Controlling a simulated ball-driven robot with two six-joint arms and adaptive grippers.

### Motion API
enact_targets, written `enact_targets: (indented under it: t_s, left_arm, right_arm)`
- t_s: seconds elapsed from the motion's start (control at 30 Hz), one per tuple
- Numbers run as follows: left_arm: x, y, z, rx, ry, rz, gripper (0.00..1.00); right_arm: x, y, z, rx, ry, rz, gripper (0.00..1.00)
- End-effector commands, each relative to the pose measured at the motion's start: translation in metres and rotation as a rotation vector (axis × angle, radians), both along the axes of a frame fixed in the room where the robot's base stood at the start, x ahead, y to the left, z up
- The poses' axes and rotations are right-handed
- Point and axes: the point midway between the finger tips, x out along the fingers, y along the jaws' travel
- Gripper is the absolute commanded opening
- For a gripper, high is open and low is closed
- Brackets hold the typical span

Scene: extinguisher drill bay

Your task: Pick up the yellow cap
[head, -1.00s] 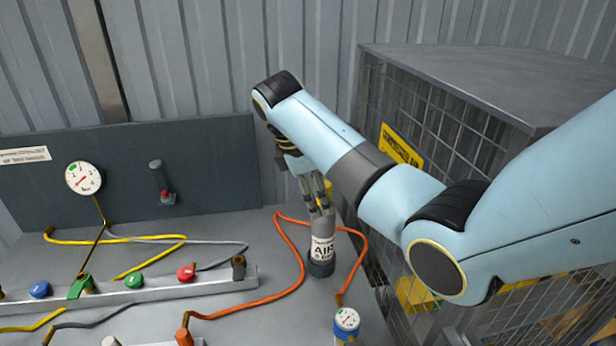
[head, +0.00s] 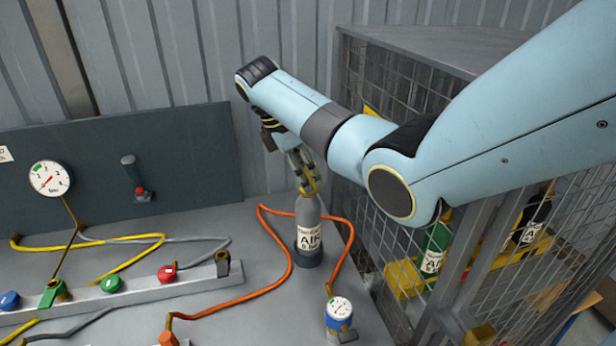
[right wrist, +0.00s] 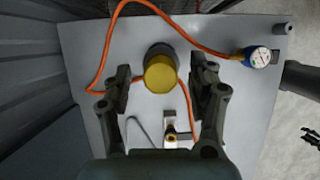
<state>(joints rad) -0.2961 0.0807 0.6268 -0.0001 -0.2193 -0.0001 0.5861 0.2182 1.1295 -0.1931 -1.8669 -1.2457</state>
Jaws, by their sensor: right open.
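The yellow cap (right wrist: 160,75) shows as a round yellow disc over the top of the grey AIR bottle (head: 308,238), which stands upright on the bench. In the right wrist view the bottle (right wrist: 157,50) is partly hidden behind the cap. In the head view only a bit of yellow (head: 312,187) shows among the fingers. My right gripper (head: 309,186) is open above the bottle. In the right wrist view its fingers (right wrist: 162,92) are to either side of the cap, with gaps between.
An orange hose (head: 267,235) loops around the bottle to a blue gauge (head: 338,308). A mesh cage (head: 375,150) stands close on the right, holding a green bottle (head: 434,248). A valve rail (head: 130,292) and wall gauge (head: 50,178) are on the left.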

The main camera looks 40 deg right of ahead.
Motion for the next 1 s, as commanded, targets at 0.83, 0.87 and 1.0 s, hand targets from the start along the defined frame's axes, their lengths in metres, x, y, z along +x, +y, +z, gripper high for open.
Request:
enact_targets:
  t_s: [0.83, 0.87, 1.0]
  left_arm:
    - [-0.0077, -0.0001, 0.0005, 0.000, 0.013, 0.001, 0.40]
    - [-0.0077, -0.0002, 0.0005, 0.000, 0.013, 0.001, 0.40]
    - [-0.0077, -0.0007, 0.0014, -0.001, 0.013, 0.001, 0.40]
  right_arm:
    - [-0.0025, -0.0031, -0.0119, 0.001, 0.000, 0.001, 0.13]
    - [-0.0025, -0.0031, -0.0119, 0.001, 0.000, 0.001, 0.13]
    - [-0.0025, -0.0033, -0.0111, 0.001, 0.000, 0.001, 0.13]
